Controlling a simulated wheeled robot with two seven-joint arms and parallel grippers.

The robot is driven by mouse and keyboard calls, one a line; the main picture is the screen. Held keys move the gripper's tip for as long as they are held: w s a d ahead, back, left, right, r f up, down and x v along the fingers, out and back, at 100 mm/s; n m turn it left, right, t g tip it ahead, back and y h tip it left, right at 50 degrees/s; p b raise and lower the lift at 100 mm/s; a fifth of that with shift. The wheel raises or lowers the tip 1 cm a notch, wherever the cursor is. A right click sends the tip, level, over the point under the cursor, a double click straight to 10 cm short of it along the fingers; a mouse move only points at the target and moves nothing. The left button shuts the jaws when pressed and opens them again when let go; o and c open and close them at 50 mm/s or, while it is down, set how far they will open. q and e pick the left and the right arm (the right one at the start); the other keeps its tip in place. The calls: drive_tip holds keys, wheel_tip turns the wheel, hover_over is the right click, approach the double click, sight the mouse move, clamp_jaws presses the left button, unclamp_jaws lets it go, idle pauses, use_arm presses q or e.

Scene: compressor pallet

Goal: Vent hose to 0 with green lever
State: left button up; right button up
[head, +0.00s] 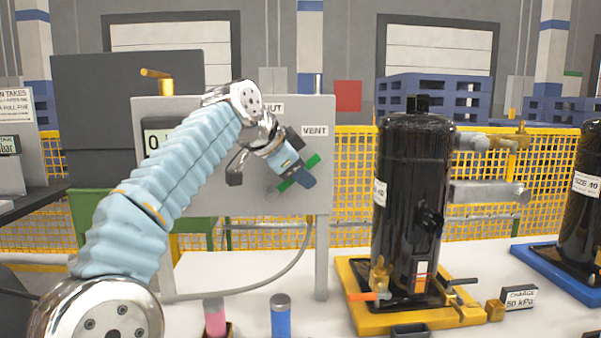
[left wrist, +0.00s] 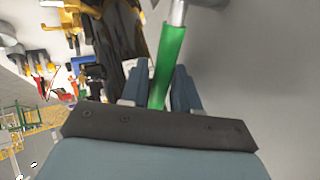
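The green lever (head: 313,160) is on the grey panel (head: 232,197) below the VENT label (head: 315,131). It lies diagonally, with its ends showing on both sides of my left gripper (head: 304,179). In the left wrist view the green lever (left wrist: 168,62) runs between the fingers of my left gripper (left wrist: 160,82), which look closed around it. A display (head: 153,141) on the panel shows a 0; its other digits are hidden by my left arm. A grey hose (head: 265,285) curves below the panel. My right gripper is not in view.
A black compressor tank (head: 405,190) stands on a yellow pallet (head: 352,293) right of the panel. A pink-topped cylinder (head: 215,317) and a blue one (head: 281,317) stand in front. A yellow mesh fence (head: 350,170) runs behind.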

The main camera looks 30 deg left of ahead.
use_arm(q)
drive_tip(key=shift+o, duration=0.7)
drive_tip(key=shift+s+r, duration=0.2)
drive_tip(key=shift+r, duration=0.05)
drive_tip(key=v, duration=1.3)
drive_tip(key=shift+p, duration=0.35)
drive_tip(key=shift+s, duration=0.15)
